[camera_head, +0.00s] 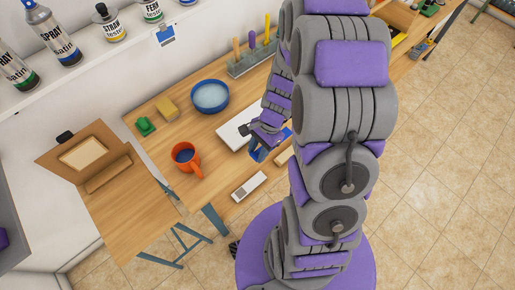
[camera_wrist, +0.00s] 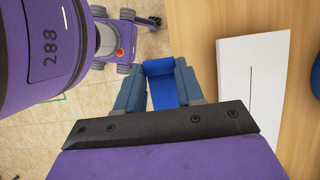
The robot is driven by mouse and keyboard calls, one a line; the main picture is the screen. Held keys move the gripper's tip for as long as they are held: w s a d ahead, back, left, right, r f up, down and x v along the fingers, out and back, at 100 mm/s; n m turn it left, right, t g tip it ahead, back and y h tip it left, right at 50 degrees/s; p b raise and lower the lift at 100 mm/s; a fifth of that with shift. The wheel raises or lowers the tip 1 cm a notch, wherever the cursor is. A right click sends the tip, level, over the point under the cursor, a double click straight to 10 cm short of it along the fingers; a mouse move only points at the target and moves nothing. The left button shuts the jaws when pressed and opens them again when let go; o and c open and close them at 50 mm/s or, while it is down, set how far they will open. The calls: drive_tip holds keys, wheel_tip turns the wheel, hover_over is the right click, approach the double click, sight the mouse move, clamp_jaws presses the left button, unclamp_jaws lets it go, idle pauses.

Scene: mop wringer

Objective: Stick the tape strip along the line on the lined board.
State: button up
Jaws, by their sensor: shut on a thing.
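My gripper (camera_wrist: 159,76) is shut on a blue tape strip (camera_wrist: 165,92), which shows between its two grey-blue fingers in the wrist view. The lined board (camera_wrist: 262,125) is white with one thin dark line (camera_wrist: 251,95). It lies on the wooden bench to the right of the fingers in that view, apart from the strip. In the head view, the board (camera_head: 233,134) is partly hidden by my arm, and my gripper (camera_head: 259,152) is beside its right, near part. The line cannot be made out there.
An orange mug (camera_head: 185,160), a blue bowl (camera_head: 209,97), a yellow sponge (camera_head: 166,109) and a green object (camera_head: 146,126) stand left of the board. A small white-and-grey item (camera_head: 249,185) lies near the bench's front edge. A tool rack (camera_head: 252,60) stands behind.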

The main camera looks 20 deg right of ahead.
drive_tip(key=w+b, duration=0.1)
drive_tip(key=w, duration=0.7)
drive_tip(key=shift+w+f, duration=0.1)
drive_tip(key=r+b, duration=0.1)
drive_tip(key=b, duration=0.1)
hover_over(233, 130)
drive_tip(key=d, duration=0.1)
drive_tip(key=shift+w+d, duration=0.1)
drive_tip(key=shift+w, duration=0.1)
drive_tip(key=shift+f+b, duration=1.55)
drive_tip(key=shift+f, duration=0.85)
drive_tip(key=shift+r+p, duration=0.1)
drive_tip(key=shift+p, duration=0.4)
drive_tip(key=shift+f+p, duration=0.6)
drive_tip(key=shift+p, duration=0.15)
idle(0.3)
drive_tip(key=o, duration=0.9)
drive_tip(key=shift+c, duration=0.2)
drive_tip(key=shift+s, duration=0.1)
wheel_tip(233, 130, up, 7)
drive_tip(key=p, duration=0.4)
drive_tip(key=shift+p, duration=0.3)
